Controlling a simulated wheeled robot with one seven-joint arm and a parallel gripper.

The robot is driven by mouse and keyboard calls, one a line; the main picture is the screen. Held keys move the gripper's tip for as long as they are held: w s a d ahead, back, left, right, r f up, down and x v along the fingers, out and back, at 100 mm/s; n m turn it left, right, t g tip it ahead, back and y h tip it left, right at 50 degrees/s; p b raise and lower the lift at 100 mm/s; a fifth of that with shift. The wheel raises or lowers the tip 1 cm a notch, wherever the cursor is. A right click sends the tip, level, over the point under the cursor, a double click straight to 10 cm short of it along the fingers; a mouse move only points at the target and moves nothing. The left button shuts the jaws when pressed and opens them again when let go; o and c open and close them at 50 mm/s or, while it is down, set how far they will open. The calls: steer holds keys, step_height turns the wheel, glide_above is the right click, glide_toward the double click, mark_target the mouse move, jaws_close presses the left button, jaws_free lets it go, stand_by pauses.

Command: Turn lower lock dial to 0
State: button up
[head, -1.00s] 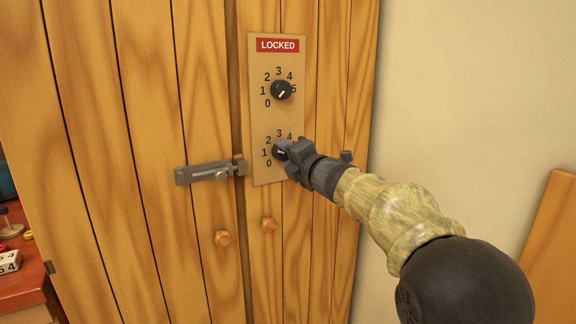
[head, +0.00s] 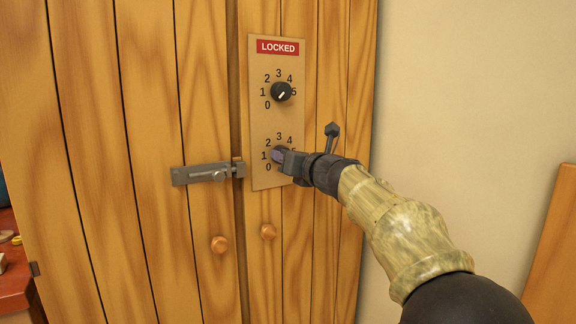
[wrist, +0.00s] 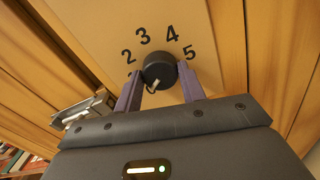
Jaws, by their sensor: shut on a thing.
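The lower lock dial is a round black knob on the tan lock plate (head: 262,120). In the head view my gripper's fingers cover most of it. In the wrist view the dial (wrist: 158,66) shows between my two purple fingertips, with 2, 3, 4 and 5 around its top. Its white mark sits low on the knob, pointing down and slightly left; the 0 is hidden there. My gripper (head: 279,156) is shut on the dial, one finger on each side. The upper dial (head: 281,92) has its mark pointing lower left, toward 0. A red LOCKED sign (head: 278,47) tops the plate.
A grey sliding bolt (head: 207,174) crosses the gap between the wooden cabinet doors, left of the plate. A bare wall (head: 470,100) is at the right. A red-topped bench (head: 15,262) is at the left.

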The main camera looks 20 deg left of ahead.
steer(key=shift+f+n+b, duration=0.15)
steer(key=shift+n+b, duration=0.4)
steer(key=shift+n, duration=0.65)
steer(key=o, duration=1)
steer(key=b+v, duration=0.2)
steer(key=v, duration=1.5)
steer(key=shift+s+d, duration=0.1)
steer(key=shift+s, duration=0.1)
